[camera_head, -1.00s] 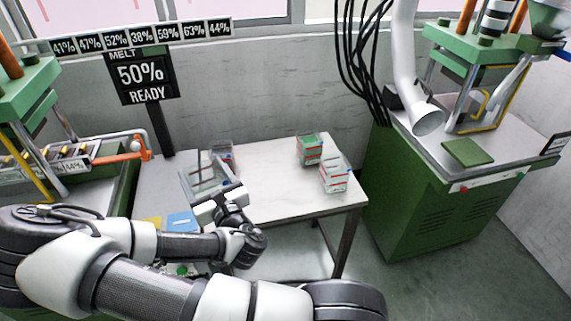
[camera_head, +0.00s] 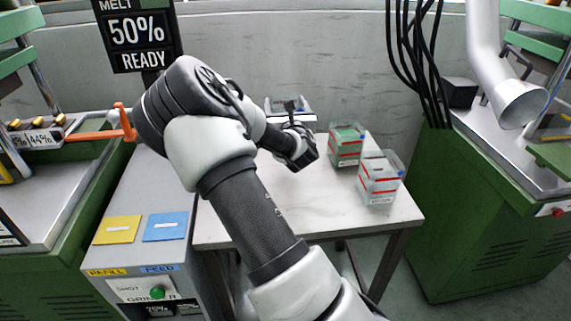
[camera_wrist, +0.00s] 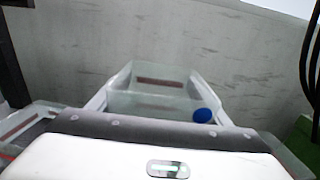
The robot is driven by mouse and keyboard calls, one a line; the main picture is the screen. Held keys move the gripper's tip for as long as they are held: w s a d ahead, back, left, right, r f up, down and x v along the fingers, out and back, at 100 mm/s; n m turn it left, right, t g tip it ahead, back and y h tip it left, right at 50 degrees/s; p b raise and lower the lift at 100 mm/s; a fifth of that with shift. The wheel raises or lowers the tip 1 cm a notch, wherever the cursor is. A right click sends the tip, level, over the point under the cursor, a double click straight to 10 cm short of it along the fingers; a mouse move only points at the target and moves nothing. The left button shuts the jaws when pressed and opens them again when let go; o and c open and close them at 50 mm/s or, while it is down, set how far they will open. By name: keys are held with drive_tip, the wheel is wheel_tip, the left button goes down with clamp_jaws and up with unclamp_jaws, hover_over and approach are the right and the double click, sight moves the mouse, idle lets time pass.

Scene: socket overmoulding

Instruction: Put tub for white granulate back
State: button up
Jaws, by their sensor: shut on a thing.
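My gripper (camera_head: 292,115) is over the back of the white table and is shut on a clear tub. The tub (camera_wrist: 150,100) shows in the wrist view between the fingers, with a blue dot on its near right corner and a dark red stripe on its far wall. It looks nearly empty. In the head view, the tub (camera_head: 276,106) is partly hidden behind my gripper. I cannot tell whether its base touches the table.
A tub with green contents (camera_head: 345,148) and a clear tub with red stripes (camera_head: 378,180) stand on the table's (camera_head: 310,212) right side. Another clear tub (camera_wrist: 25,125) shows at the wrist view's left. The grinder (camera_head: 128,258) stands left, a green machine (camera_head: 470,200) right.

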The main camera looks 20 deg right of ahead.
wheel_tip(320, 180, down, 10)
drive_tip(key=b, duration=0.2)
drive_tip(key=shift+r+b, duration=0.15)
drive_tip(key=shift+b, duration=0.15)
drive_tip(key=o, duration=1.5)
drive_tip(key=shift+c, duration=0.2)
drive_tip(key=shift+s, duration=0.2)
drive_tip(key=p+v, duration=0.2)
drive_tip(key=v, duration=0.9)
drive_tip(key=shift+s, duration=0.3)
drive_tip(key=shift+a+r, duration=0.1)
